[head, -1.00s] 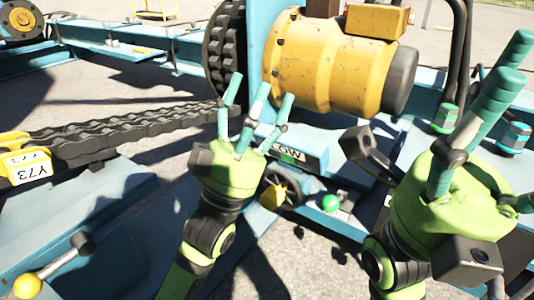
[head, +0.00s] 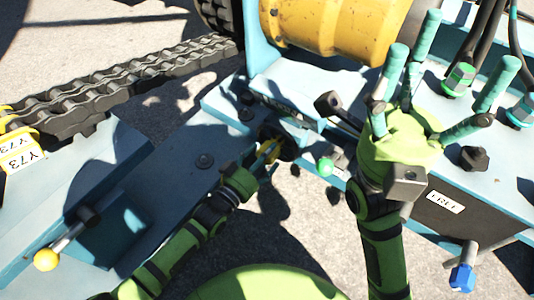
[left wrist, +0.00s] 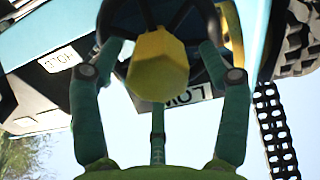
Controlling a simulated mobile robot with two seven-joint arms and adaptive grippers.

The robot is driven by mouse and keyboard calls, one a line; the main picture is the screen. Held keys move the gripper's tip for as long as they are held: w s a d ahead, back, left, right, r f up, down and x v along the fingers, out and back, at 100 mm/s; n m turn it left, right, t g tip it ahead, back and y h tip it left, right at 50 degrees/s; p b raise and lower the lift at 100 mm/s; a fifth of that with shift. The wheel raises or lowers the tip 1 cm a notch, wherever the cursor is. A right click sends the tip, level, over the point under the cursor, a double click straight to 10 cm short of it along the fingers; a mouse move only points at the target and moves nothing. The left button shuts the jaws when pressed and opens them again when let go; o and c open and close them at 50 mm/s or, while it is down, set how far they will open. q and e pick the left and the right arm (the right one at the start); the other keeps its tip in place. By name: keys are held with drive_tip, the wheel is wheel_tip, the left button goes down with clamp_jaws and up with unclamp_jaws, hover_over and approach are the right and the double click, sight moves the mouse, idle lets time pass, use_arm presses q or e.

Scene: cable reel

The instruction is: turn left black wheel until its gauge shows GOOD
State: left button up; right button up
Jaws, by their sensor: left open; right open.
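The left black wheel (head: 287,147) with a yellow hub is on the blue frame, partly hidden by my left gripper (head: 266,158). In the left wrist view the wheel's rim (left wrist: 112,20) and yellow hub (left wrist: 158,65) lie between my spread left fingers (left wrist: 158,62). The fingers reach up to the rim on both sides; I cannot tell whether they touch it. My right gripper (head: 442,62) is open and empty, raised over the right side of the frame.
A black chain (head: 130,85) runs to the reel at upper left. A yellow drum (head: 335,28) is above the wheel. A green ball knob (head: 325,167) and a black lever (head: 330,104) are just right of the wheel. A yellow-knobbed lever (head: 47,259) is at lower left.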

use_arm(q)
drive_tip(key=shift+w+d, duration=0.4)
drive_tip(key=shift+w, duration=0.1)
drive_tip(key=shift+c, duration=0.5)
drive_tip(key=c, duration=1.4)
drive_tip(key=shift+r, duration=0.1)
clamp_jaws()
drive_tip(key=shift+r, duration=0.1)
